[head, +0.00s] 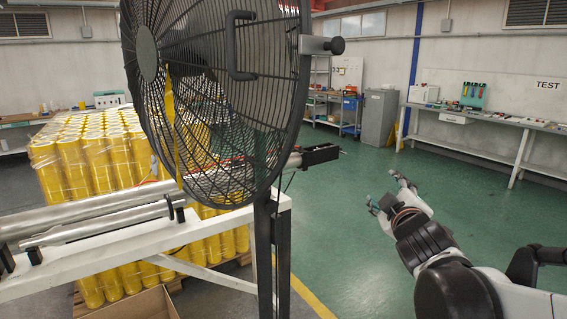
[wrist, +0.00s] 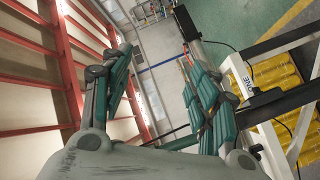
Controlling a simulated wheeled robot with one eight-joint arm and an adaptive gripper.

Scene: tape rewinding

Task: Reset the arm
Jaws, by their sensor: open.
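My arm reaches in from the lower right of the head view. My gripper (head: 388,192) is at its end, over open green floor and to the right of the large black fan (head: 215,90). My gripper also shows in the wrist view (wrist: 165,85), with its two fingers spread wide apart. Nothing is between the fingers, and they touch nothing. Part of my arm is cut off by the frame's lower edge.
A white frame (head: 150,245) with metal rollers (head: 90,215) stands at the left, in front of stacked yellow rolls (head: 95,160). An open cardboard box (head: 135,305) is below. A workbench (head: 480,122) and a grey cabinet (head: 379,117) stand at the back. The floor around my gripper is clear.

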